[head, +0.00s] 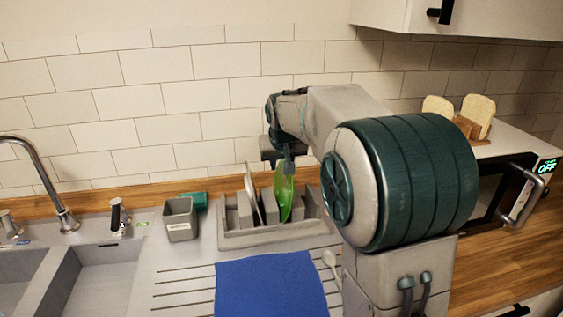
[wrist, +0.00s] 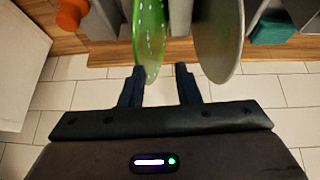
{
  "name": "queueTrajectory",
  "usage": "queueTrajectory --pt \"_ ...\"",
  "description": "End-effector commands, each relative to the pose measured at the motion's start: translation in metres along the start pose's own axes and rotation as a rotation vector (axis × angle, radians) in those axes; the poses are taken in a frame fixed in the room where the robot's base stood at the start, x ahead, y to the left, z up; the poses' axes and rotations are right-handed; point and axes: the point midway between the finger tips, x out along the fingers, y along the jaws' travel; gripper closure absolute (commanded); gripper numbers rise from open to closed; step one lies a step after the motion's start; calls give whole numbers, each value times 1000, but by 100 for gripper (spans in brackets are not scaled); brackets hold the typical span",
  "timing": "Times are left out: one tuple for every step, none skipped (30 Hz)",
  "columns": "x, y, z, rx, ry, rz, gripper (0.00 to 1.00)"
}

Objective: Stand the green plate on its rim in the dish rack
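The green plate (head: 286,199) stands on edge in the grey dish rack (head: 275,238), leaning slightly. Its lower rim is hidden among the rack's dividers. A pale plate (head: 255,193) stands on edge just left of it. My gripper (head: 288,166) is at the green plate's upper rim. In the wrist view, the fingers of my gripper (wrist: 161,72) are spread apart. The green plate (wrist: 150,38) reaches down between them, close to or touching the left finger, with a gap to the right finger. The pale plate (wrist: 218,38) is beyond the right finger.
A grey holder (head: 180,224) and a teal block (head: 197,201) stand left of the rack, beside the sink (head: 75,280). A blue cloth (head: 270,288) and a white spoon (head: 331,264) lie in front. The tiled wall (head: 170,98) is close behind.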

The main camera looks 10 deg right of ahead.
Motion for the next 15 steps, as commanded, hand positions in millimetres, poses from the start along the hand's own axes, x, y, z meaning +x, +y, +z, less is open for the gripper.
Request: queueTrajectory --pt "-4 0 -1 0 4 -1 71" --pt "-8 0 -1 0 5 -1 71" --pt "-14 0 -1 0 6 -1 71" --pt "-19 0 -1 -1 7 -1 71" --pt "-24 0 -1 -1 8 -1 71" --pt "-33 0 -1 -1 8 -1 71" --pt "-40 0 -1 -1 9 -1 71" --pt "-47 0 -1 -1 8 -1 71" --pt "-57 0 -1 -1 8 -1 71" --pt "-64 0 -1 -2 9 -1 71" --pt "-72 0 -1 -1 9 -1 71" --pt "-80 0 -1 -1 8 -1 71" --pt "-87 0 -1 -1 8 -1 71" --pt "-94 0 -1 -1 8 -1 71" --pt "-102 0 -1 0 8 -1 71"
